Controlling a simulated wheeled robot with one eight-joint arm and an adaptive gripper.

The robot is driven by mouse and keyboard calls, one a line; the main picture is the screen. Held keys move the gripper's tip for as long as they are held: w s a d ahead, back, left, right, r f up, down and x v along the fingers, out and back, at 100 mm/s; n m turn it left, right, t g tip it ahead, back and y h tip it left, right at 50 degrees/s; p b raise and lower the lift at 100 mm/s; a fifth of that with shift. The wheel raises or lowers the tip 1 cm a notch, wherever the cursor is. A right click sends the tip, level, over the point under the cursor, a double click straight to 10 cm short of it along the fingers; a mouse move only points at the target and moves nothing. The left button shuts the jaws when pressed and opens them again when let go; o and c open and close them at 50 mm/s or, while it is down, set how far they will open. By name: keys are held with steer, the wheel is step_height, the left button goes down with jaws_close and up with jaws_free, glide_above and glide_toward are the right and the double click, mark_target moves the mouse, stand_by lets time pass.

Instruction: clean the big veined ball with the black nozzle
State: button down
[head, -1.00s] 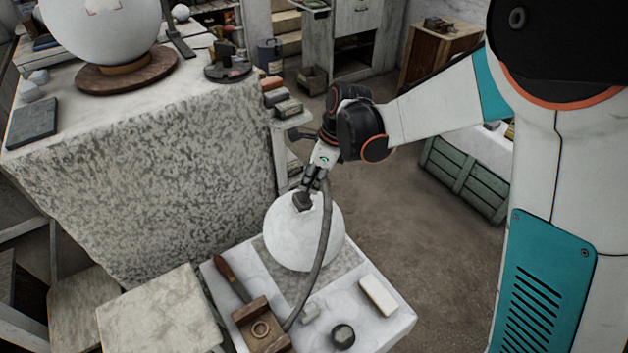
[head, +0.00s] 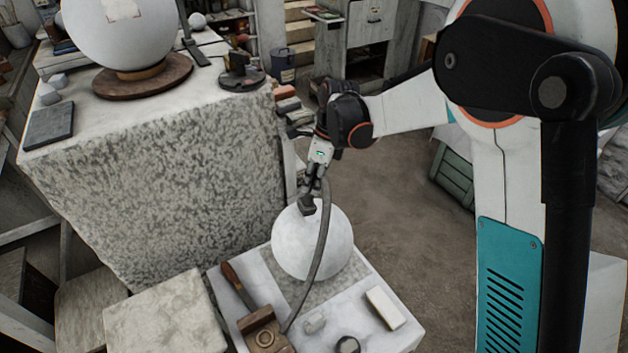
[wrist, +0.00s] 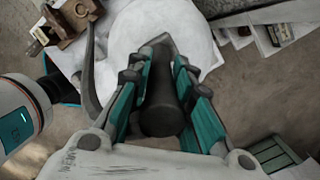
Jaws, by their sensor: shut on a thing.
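My gripper (head: 313,186) is shut on the black nozzle (head: 307,207), which also shows between the teal-lined fingers in the wrist view (wrist: 163,106). A grey hose (head: 322,240) runs from it down to a wooden block. The nozzle's lower end is at the upper part of a white ball (head: 315,244) on the low stone-topped table; I cannot tell whether they touch. In the wrist view this ball (wrist: 125,35) is behind the nozzle. A larger pale ball (head: 112,40) with a pinkish patch stands on a round brown base at upper left. Veins are not clear on either ball.
The low table (head: 385,335) also holds a wooden-handled tool (head: 238,284), the wooden block (head: 262,336), a white bar (head: 385,308) and a dark round piece (head: 347,345). A large rough stone block (head: 160,190) stands at left. Open floor (head: 400,215) lies to the right.

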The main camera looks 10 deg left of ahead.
steer(key=shift+f, duration=0.35)
steer(key=shift+s+d, duration=0.1)
steer(key=shift+d, duration=0.05)
steer(key=shift+s+d+r, duration=0.15)
steer(key=shift+s+d, duration=0.05)
steer(key=shift+s, duration=0.1)
steer(key=shift+s+d+b, duration=0.15)
steer(key=shift+s+b, duration=0.1)
steer(key=shift+b, duration=0.05)
